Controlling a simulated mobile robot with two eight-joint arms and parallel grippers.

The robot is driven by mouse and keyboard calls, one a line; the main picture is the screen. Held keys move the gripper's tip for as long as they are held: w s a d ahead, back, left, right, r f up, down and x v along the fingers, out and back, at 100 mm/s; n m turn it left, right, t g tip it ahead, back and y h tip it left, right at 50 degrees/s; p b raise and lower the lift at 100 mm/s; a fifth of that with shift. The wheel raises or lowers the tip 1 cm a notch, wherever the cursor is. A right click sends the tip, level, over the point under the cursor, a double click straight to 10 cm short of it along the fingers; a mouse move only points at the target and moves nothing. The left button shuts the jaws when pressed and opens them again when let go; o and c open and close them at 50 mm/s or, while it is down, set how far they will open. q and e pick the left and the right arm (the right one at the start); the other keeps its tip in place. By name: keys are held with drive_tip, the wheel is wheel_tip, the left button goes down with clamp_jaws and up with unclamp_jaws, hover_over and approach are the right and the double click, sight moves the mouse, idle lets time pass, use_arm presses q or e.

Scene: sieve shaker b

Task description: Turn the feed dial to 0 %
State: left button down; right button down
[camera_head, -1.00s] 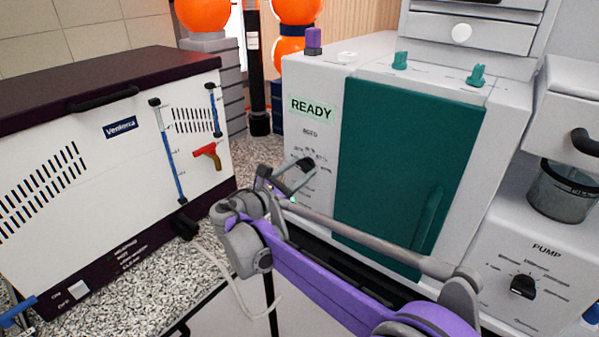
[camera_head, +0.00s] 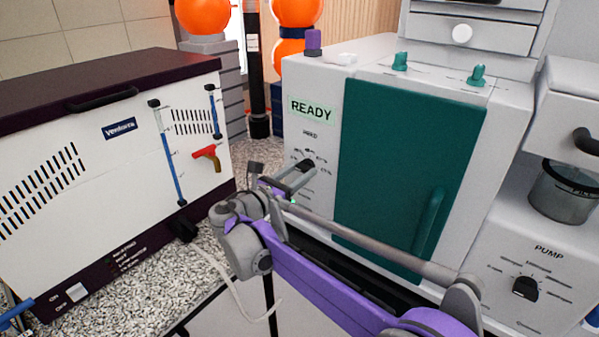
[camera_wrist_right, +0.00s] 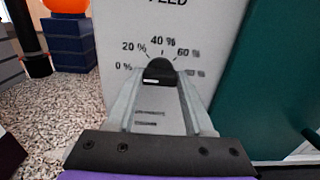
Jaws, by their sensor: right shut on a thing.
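The feed dial (camera_wrist_right: 160,70) is a small black knob on the white front panel. In the right wrist view its printed scale shows 0 % at the left, 20 %, 40 % at the top and 60 % at the right; a further mark is blurred. My right gripper (camera_wrist_right: 160,84) is shut on the dial, one grey finger on each side. In the head view my right gripper (camera_head: 299,174) reaches the panel below the READY display (camera_head: 311,109) and largely hides the dial. Which mark the dial points at I cannot tell. My left gripper is not in view.
A teal door (camera_head: 400,165) with a protruding handle (camera_head: 429,222) lies right of the dial. A white machine with a dark lid (camera_head: 100,80) stands at the left on the speckled counter (camera_head: 150,287). A separate PUMP knob (camera_head: 525,287) is at lower right.

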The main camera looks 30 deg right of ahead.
drive_tip(key=shift+c, duration=1.4)
unclamp_jaws()
drive_tip(key=shift+a, duration=0.1)
drive_tip(key=v, duration=1)
drive_tip(key=shift+s+a+b, duration=0.2)
drive_tip(key=shift+a+b, duration=0.05)
drive_tip(key=shift+b, duration=0.2)
drive_tip(key=shift+f, duration=0.1)
